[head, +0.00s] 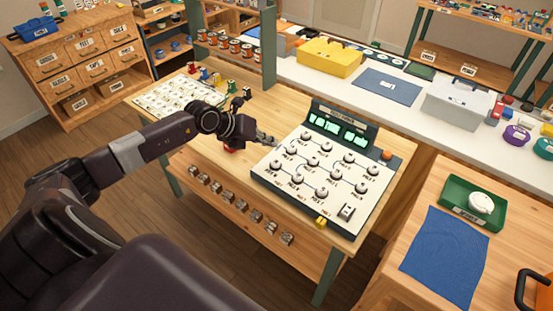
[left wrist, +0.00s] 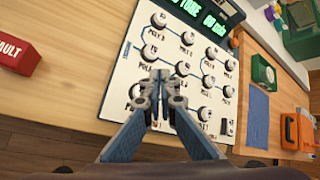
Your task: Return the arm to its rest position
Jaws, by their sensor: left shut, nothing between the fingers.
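My left arm reaches in from the left of the head view over the wooden workbench (head: 355,247). Its gripper (head: 272,141) is shut and empty, at the left edge of a white dial panel (head: 330,175) with rows of round knobs and a lit green display (head: 338,127). In the left wrist view, the closed fingertips (left wrist: 161,76) appear in front of the panel's knobs (left wrist: 158,20) and hide part of it. I cannot tell whether they touch it. My right gripper is not in view.
A red block (left wrist: 20,58) lies left of the panel. A board of small pieces (head: 180,96) is behind my forearm. A green tray (head: 458,214) and blue cloth (head: 445,258) lie on the right table. A yellow case (head: 329,58) stands on the back counter.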

